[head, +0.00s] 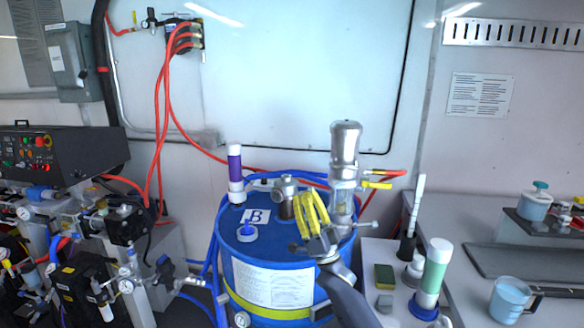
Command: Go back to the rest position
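My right gripper (311,208), with yellow fingers, is over the top of the blue drum (228,270) marked B. Its arm comes in from the bottom right. The fingers are in front of the drum's fittings, and I cannot tell whether they are apart, closed or touching anything. My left gripper is not in view.
A silver pump (345,150) stands upright on the drum, just right of my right gripper. A purple-and-white cylinder (235,170) stands at the drum's left. Machinery and red hoses fill the left.

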